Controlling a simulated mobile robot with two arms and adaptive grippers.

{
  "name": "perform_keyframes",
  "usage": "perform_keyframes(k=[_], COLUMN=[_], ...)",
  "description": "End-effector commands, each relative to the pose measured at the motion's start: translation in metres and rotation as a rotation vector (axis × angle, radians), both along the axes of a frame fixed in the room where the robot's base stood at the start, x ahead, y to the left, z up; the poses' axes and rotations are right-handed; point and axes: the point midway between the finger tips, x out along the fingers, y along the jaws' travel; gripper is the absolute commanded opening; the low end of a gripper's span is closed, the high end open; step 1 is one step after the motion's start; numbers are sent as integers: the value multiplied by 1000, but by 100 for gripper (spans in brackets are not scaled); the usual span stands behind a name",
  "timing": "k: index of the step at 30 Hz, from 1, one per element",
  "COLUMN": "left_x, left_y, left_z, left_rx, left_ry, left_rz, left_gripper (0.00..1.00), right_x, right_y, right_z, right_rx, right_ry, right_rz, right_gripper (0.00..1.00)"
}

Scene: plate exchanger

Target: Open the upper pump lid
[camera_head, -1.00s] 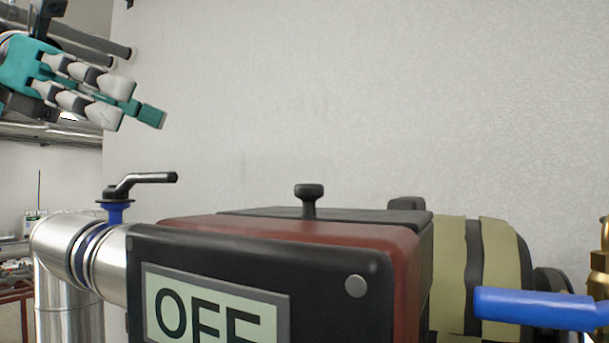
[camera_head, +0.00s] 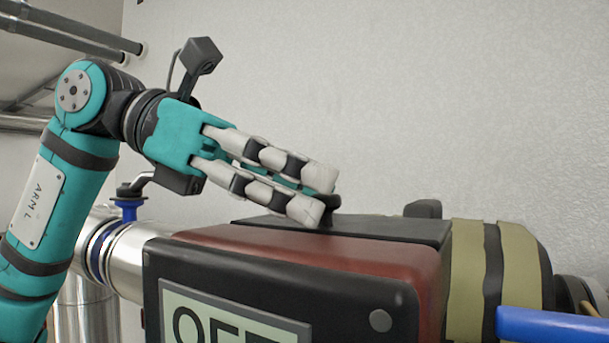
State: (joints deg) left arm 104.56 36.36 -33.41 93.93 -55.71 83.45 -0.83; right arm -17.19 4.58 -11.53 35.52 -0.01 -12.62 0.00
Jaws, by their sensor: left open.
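The pump is a dark red box with a black front panel and an OFF display (camera_head: 230,325). Its upper lid (camera_head: 390,228) is a flat black plate on top and lies closed. The lid's dark knob (camera_head: 328,203) is mostly hidden behind the fingertips of my left gripper (camera_head: 318,195). The gripper is open, with its white and black fingers reaching right and slightly down at the knob. I cannot tell whether the fingers touch the knob or are around it. My right gripper is not in view.
A metal pipe (camera_head: 125,262) with a blue-based valve handle (camera_head: 130,203) stands left of the pump, behind my left arm. A blue bar (camera_head: 550,326) and a yellow-banded motor section (camera_head: 467,270) are at the right.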

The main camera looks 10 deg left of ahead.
Motion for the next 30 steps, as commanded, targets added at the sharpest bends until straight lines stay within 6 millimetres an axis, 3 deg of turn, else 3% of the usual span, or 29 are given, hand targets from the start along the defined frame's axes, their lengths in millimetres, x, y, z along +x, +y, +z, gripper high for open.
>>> perform_keyframes(k=[9,19,30], left_x=[0,0,0], left_y=[-3,-2,-2], left_z=[-1,-1,0], left_rx=[-1,-1,-1], left_ry=[0,0,1], left_rz=[-1,0,-1], left_gripper=[44,1,0], right_x=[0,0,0], right_y=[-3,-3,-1], right_z=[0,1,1], right_rx=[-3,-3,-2], right_ry=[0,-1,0], right_rz=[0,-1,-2], right_gripper=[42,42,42])
